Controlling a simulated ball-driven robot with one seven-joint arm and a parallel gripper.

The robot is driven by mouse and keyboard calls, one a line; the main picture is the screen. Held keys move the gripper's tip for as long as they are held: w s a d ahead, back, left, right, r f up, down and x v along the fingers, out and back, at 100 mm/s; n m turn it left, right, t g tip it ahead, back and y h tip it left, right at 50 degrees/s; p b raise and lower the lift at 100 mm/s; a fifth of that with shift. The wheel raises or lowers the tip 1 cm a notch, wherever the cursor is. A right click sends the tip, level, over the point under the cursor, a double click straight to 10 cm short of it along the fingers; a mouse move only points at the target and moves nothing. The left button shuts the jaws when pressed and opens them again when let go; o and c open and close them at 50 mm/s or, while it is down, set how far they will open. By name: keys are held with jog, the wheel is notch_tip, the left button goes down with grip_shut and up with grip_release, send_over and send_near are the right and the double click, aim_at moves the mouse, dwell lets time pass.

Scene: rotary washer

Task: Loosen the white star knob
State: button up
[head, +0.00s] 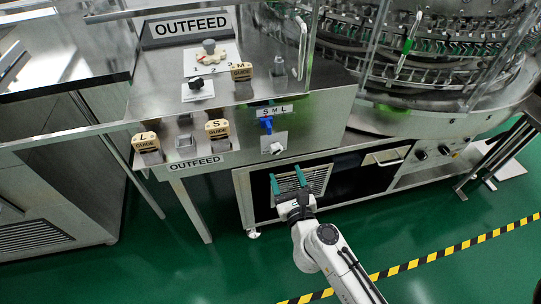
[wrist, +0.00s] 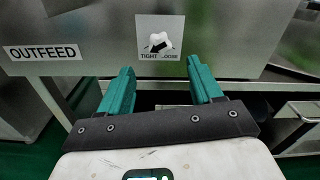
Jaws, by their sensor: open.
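The white star knob (head: 277,148) sits on a small pale plate on the front panel of the steel machine, under the S M L label. In the wrist view the knob (wrist: 163,40) is on a plate marked TIGHT and LOOSE, with a dark arrow at its lower left. My gripper (head: 288,176) is open and empty, its two green fingers pointing up, below the panel edge. In the wrist view the fingers of my gripper (wrist: 160,68) stand apart, with the knob plate beyond and above the gap. They do not touch the knob.
A blue handle (head: 266,125) is just above the knob. GUIDE blocks L (head: 147,143) and S (head: 218,129) stand to the left. A vented cabinet (head: 318,181) lies below, behind my gripper. The green floor (head: 130,262) is open at lower left.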

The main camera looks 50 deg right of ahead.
aim_at(277, 151)
jog(key=p+x, duration=0.1)
jog(key=x, duration=0.9)
jog(key=shift+r, duration=0.1)
jog(key=c, duration=1.1)
